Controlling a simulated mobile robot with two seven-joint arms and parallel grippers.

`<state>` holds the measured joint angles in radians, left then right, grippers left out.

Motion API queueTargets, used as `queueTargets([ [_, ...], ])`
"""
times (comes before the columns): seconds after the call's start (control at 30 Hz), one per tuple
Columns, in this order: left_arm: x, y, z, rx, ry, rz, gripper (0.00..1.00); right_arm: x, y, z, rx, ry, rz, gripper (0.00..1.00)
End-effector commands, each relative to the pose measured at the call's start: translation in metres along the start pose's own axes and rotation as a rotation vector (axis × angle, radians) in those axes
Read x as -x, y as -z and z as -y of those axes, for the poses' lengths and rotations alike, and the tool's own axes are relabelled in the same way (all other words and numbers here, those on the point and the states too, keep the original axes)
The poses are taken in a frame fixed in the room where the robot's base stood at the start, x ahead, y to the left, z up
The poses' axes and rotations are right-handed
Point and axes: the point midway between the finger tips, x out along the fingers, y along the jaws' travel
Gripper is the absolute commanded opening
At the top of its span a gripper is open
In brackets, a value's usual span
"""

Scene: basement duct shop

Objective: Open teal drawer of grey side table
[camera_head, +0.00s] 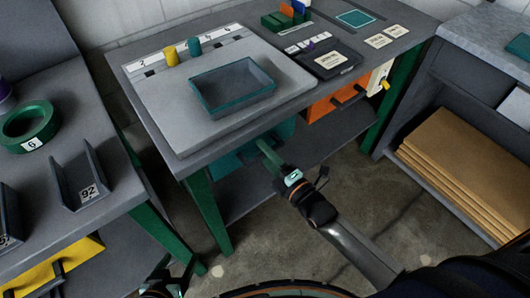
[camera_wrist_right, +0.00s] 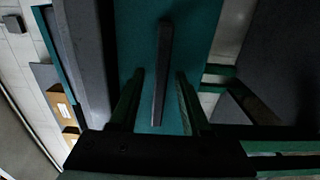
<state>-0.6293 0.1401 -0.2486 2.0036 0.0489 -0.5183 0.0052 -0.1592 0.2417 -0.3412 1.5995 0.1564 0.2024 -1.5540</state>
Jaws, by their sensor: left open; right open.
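The grey side table (camera_head: 300,88) stands in the middle of the head view. Its teal drawer (camera_head: 228,167) shows under the tabletop edge, partly hidden by my right gripper, and it looks shut. In the right wrist view the teal drawer front (camera_wrist_right: 205,30) carries a dark bar handle (camera_wrist_right: 163,70). My right gripper (camera_head: 266,148) is open at the drawer front. In its wrist view its two green fingers (camera_wrist_right: 156,90) stand on either side of the handle, with gaps visible. My left gripper (camera_head: 163,284) is open at the bottom edge of the head view, partly cut off, away from the drawer.
An orange drawer (camera_head: 325,107) with a dark handle sits to the right under the same top. A teal-rimmed tray (camera_head: 232,103) lies on the tabletop. A bench with a green tape roll (camera_head: 30,128) stands left, and a shelf with brown boards (camera_head: 465,165) right. Floor between is clear.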

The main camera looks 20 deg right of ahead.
Motion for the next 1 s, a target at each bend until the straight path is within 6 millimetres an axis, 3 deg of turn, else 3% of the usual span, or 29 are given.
queueTargets([
  [0.07,-0.0001,-0.0001,-0.0002,0.000,0.000,0.001,0.76,0.0002,0.0001,0.0001,0.000,0.000,0.000,0.47],
  [0.5,-0.0008,-0.0032,-0.0002,-0.001,-0.001,0.008,0.76,0.0005,-0.0001,0.0001,0.000,0.000,0.000,0.00],
  [1.0,-0.0008,-0.0038,-0.0001,-0.001,0.000,0.009,0.76,0.0006,-0.0002,0.0002,0.000,0.000,0.000,0.00],
])
